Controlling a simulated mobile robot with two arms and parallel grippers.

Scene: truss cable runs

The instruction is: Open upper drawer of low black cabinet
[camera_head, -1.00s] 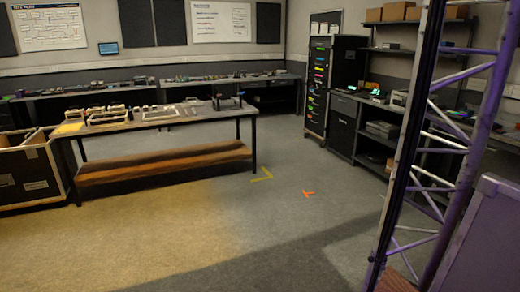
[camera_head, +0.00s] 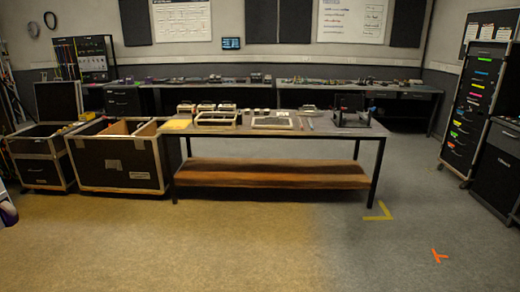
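A low black cabinet (camera_head: 496,165) stands at the right edge in the head view, beside a tall black drawer unit with coloured labels (camera_head: 477,100). The low cabinet is partly cut off by the frame. Its visible front looks closed, but its drawer lines are hard to make out. Another low dark cabinet (camera_head: 122,101) is under the back bench at the left; its drawers are too small to tell.
A long work table (camera_head: 280,133) with trays and tools stands mid-room, a wooden shelf (camera_head: 270,174) beneath it. Open black road cases (camera_head: 115,165) stand left of it. The floor in front is clear, with yellow tape (camera_head: 379,213) and an orange mark (camera_head: 439,256).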

